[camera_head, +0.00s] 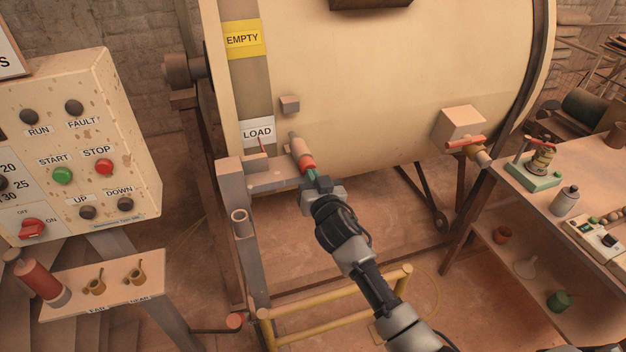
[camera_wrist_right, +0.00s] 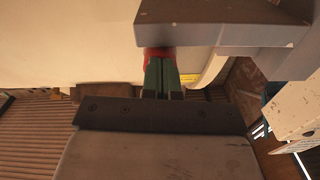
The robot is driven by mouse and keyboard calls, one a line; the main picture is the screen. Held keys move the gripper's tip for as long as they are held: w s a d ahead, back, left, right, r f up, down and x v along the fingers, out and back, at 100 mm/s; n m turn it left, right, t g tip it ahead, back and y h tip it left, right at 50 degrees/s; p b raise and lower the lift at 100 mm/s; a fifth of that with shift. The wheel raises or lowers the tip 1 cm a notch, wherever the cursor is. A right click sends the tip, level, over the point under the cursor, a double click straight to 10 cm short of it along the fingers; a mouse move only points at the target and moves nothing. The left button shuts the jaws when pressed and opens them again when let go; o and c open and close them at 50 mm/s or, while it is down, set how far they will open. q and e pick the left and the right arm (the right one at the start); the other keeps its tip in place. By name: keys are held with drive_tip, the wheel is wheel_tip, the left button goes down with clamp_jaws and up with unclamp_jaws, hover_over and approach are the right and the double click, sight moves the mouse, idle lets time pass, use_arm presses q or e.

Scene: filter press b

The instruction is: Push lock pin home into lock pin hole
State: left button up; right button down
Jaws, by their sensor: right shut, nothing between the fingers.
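The lock pin (camera_head: 302,154) has a red grip and a grey shaft, and sits at the bracket beside the drum under the LOAD label. Its red end also shows in the right wrist view (camera_wrist_right: 157,52), just beyond my fingertips. My right gripper (camera_head: 314,177) is shut and empty, with its green fingertips at the red end of the pin, touching or nearly so. The fingers also show in the right wrist view (camera_wrist_right: 161,72). The lock pin hole is not clearly visible; how deep the pin sits cannot be told. My left gripper is not in view.
The grey bracket (camera_head: 270,180) stands close to my right gripper, and its arm overhangs the fingers in the wrist view. The large cream drum (camera_head: 370,90) is behind. A yellow rail (camera_head: 340,295) lies below my arm. A control panel (camera_head: 80,150) stands left, a bench (camera_head: 540,205) right.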

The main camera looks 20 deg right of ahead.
drive_tip(key=s+b, duration=0.2)
drive_tip(key=s, duration=1.2)
drive_tip(key=s+d+f+n+g, duration=0.1)
drive_tip(key=s+f+g, duration=0.25)
drive_tip(key=f, duration=0.85)
drive_tip(key=s+f+n+g, duration=0.15)
drive_tip(key=s+f, duration=0.25)
drive_tip(key=f, duration=0.8)
drive_tip(key=s+d+f+g, duration=0.1)
drive_tip(key=s+f+g, duration=0.25)
drive_tip(key=f, duration=0.95)
drive_tip(key=s+d+f+g, duration=0.1)
drive_tip(key=s+f+g, duration=0.1)
drive_tip(key=s+f, duration=0.4)
drive_tip(key=s+d+f+g+b, duration=0.1)
drive_tip(key=s+f, duration=0.5)
drive_tip(key=s, duration=0.8)
drive_tip(key=s+d+f+g, duration=0.2)
drive_tip(key=s+f+g, duration=0.3)
drive_tip(key=s, duration=0.6)
drive_tip(key=shift+d+f+n+h, duration=0.3)
drive_tip(key=shift+f+n, duration=0.15)
drive_tip(key=shift+f, duration=0.3)
drive_tip(key=shift+g, duration=0.25)
